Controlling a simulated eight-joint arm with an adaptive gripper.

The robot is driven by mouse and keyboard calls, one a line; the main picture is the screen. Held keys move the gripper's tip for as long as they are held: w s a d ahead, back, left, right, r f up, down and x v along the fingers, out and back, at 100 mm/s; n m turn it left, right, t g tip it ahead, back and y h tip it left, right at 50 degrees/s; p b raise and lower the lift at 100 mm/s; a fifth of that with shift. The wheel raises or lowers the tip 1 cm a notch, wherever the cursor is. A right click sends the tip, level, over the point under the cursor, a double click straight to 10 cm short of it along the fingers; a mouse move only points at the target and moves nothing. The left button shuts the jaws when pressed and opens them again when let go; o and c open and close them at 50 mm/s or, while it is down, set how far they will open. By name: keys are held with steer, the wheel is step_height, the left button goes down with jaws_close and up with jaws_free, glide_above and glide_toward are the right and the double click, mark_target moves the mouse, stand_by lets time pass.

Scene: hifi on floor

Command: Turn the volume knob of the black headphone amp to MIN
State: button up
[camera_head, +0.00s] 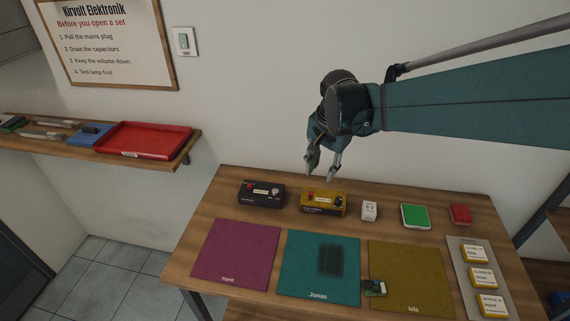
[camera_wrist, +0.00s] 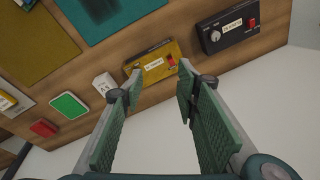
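The black headphone amp (camera_head: 261,195) stands near the back edge of the table, left of a yellow box of similar shape (camera_head: 323,204). In the wrist view the black amp (camera_wrist: 240,36) shows a pale round knob (camera_wrist: 215,36), a white label and a red switch (camera_wrist: 251,22). The knob's pointer and any MIN mark are too small to read. My gripper (camera_head: 321,175) is open and empty above the back of the table, over the yellow box and to the right of the black amp. Its fingers (camera_wrist: 160,78) are apart in the wrist view, touching nothing.
A white block (camera_head: 369,211), a green-topped box (camera_head: 415,217) and a red box (camera_head: 460,215) stand right of the yellow box. Purple, teal and olive mats lie in front. A small circuit board (camera_head: 374,288) lies on the olive mat's left edge. A wall is close behind.

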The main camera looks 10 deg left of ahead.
steer(key=w+a+f+m+g+p, duration=0.15)
steer(key=w+a+f, duration=0.25)
steer(key=a, duration=0.5)
steer(key=m+p, duration=0.1)
steer(key=p, duration=0.1)
glide_above(275, 190)
steer(key=shift+g+h, duration=0.25)
steer(key=shift+h, duration=0.15)
step_height(275, 190, down, 6)
steer(key=shift+d+r, duration=0.1)
steer(key=shift+f, duration=3.9)
steer(key=c, duration=0.9)
